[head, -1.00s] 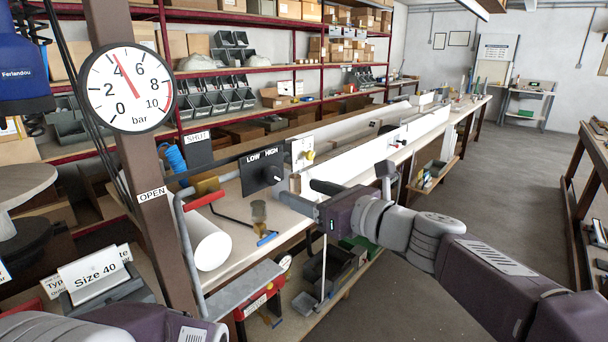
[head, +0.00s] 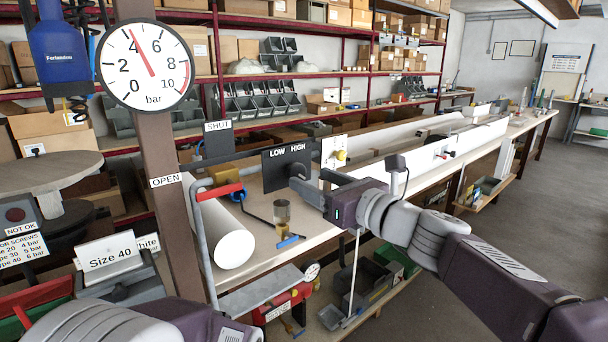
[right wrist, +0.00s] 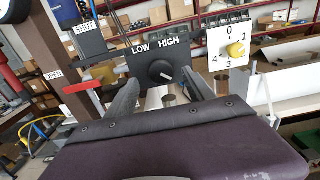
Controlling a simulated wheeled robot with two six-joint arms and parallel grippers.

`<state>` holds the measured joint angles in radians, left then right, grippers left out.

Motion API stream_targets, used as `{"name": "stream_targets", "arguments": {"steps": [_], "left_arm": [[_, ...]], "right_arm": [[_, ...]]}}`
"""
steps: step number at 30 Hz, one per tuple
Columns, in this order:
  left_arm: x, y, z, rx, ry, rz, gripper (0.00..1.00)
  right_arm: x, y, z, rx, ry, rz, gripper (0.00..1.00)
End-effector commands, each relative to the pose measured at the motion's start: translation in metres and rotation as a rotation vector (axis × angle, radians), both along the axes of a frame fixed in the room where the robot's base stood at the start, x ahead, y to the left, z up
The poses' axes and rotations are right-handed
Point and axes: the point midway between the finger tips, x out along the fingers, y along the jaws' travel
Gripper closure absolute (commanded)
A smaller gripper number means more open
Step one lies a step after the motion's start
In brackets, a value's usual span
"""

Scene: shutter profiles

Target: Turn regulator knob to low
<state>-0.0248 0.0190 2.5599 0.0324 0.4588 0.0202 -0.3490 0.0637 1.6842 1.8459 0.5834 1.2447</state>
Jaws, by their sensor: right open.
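The regulator knob (right wrist: 160,71) is a round black knob on a black panel (right wrist: 136,68) marked LOW at left and HIGH at right. A small white mark shows on the knob; which label it points to is hard to tell. My right gripper (head: 307,178) is open in front of the panel. In the right wrist view, its two fingers (right wrist: 160,77) stand on either side of the knob, with nothing between them held; contact cannot be told. My left gripper is out of view.
A round pressure gauge (head: 148,66) has its red needle near 4 bar. A white dial plate with a yellow knob (right wrist: 235,50) stands right of the panel. A red-handled lever (head: 220,192), a white roll (head: 228,240) and a small brownish cup (head: 282,212) are near the bench front.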

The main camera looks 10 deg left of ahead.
Motion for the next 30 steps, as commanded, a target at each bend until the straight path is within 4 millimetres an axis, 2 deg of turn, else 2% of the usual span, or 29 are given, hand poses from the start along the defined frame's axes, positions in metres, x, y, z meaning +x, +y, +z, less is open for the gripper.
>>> {"name": "stream_targets", "arguments": {"steps": [3,6,16,21,23,30], "left_arm": [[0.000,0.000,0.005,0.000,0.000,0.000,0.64],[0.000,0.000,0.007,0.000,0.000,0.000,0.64],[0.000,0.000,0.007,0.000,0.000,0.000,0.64],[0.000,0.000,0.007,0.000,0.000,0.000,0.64],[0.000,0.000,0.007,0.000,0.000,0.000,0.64],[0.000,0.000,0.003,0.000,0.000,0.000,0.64]], "right_arm": [[0.014,0.018,0.000,0.000,0.003,0.002,0.38],[0.021,0.027,0.001,0.001,0.001,0.000,0.38],[0.025,0.032,0.000,0.000,0.000,-0.001,0.38],[0.025,0.032,0.000,0.000,0.000,-0.001,0.86],[0.025,0.031,0.000,0.000,0.000,-0.002,0.99],[0.025,0.031,-0.001,-0.016,-0.022,-0.001,0.99]]}}
